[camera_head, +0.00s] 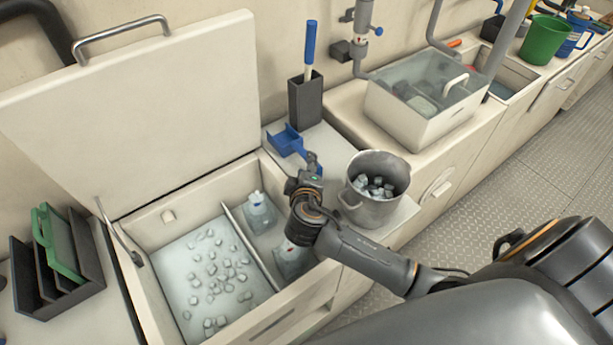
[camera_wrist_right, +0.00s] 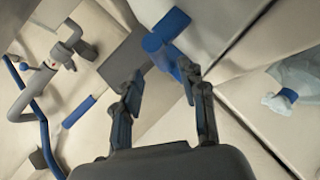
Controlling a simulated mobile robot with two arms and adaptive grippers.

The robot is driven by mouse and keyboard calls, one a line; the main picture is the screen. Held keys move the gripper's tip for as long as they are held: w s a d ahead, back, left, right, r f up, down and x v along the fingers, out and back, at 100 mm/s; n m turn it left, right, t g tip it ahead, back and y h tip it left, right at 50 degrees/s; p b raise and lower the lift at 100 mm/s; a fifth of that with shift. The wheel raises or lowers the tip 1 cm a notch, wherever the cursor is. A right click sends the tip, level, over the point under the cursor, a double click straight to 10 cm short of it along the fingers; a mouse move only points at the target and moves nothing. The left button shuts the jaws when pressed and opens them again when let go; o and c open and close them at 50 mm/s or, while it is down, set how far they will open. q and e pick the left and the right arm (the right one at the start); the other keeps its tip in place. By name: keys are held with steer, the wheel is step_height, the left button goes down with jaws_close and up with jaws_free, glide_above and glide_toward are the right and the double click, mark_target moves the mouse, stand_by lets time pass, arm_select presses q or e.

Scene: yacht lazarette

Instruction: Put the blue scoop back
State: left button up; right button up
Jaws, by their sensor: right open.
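The blue scoop (camera_head: 287,142) lies on the pale counter between the open ice box and the steel pot. It also shows in the right wrist view (camera_wrist_right: 160,45), just beyond my fingertips, with its narrow end close to the right-hand finger. My right gripper (camera_head: 312,160) is open and empty beside the scoop; I cannot tell whether a finger touches it. Its two spread fingers show in the wrist view (camera_wrist_right: 163,78). A dark grey upright holder (camera_head: 305,100) stands behind the scoop with a blue-handled tool (camera_head: 310,45) in it. My left gripper is out of view.
A steel pot (camera_head: 355,208) of ice stands right of my gripper. A clear-lidded bin (camera_head: 410,115) stands behind; a dark rack (camera_head: 35,285) stands left.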

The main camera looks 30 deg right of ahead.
steer(key=v, duration=0.6)
steer(key=shift+s+a, duration=0.1)
stand_by(0.3)
